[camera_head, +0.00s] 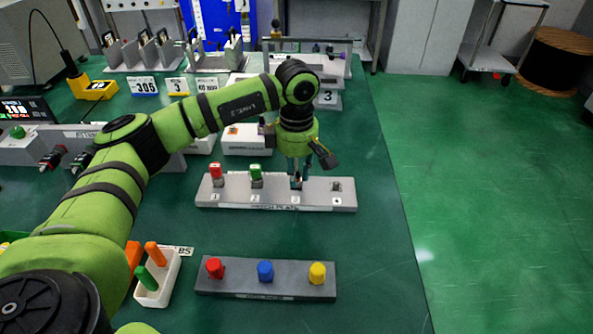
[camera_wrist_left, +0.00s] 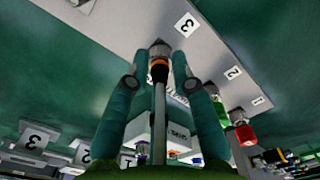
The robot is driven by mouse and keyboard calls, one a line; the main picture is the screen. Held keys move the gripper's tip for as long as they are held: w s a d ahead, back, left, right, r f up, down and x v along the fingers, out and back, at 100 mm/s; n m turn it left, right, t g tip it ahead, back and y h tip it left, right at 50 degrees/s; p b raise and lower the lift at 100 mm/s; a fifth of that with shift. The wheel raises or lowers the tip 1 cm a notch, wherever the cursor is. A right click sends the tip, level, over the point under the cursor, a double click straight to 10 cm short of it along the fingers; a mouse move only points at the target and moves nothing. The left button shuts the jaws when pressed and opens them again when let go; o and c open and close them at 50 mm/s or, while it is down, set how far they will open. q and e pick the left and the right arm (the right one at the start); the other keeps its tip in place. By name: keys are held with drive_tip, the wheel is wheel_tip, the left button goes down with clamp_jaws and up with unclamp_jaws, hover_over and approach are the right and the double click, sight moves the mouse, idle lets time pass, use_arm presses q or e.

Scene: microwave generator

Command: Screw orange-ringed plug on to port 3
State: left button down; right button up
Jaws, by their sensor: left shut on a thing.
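The orange-ringed plug (camera_wrist_left: 158,64) is dark with a metal end and a thin grey cable, and stands between my left fingers in the left wrist view. My left gripper (camera_head: 298,178) is shut on it, pointing down over port 3 of the light grey plate (camera_head: 230,202). The plug's metal end meets the plate beside the label 3 (camera_wrist_left: 186,24); I cannot tell how deeply it is seated. In the head view the fingers mostly hide the plug and port. My right gripper is not in view.
A red plug (camera_head: 216,176) stands at port 1 and a green plug (camera_head: 256,176) at port 2. Port 4 (camera_head: 336,187) is bare. A dark block (camera_head: 240,284) with red, blue and yellow caps lies in front. A white bin (camera_head: 160,290) stands left of it.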

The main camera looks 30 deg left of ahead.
use_arm(q)
drive_tip(key=c, duration=1)
unclamp_jaws()
drive_tip(key=shift+c, duration=0.2)
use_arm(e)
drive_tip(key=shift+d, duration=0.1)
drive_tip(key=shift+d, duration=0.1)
use_arm(q)
drive_tip(key=shift+r, duration=0.1)
wheel_tip(320, 180, up, 12)
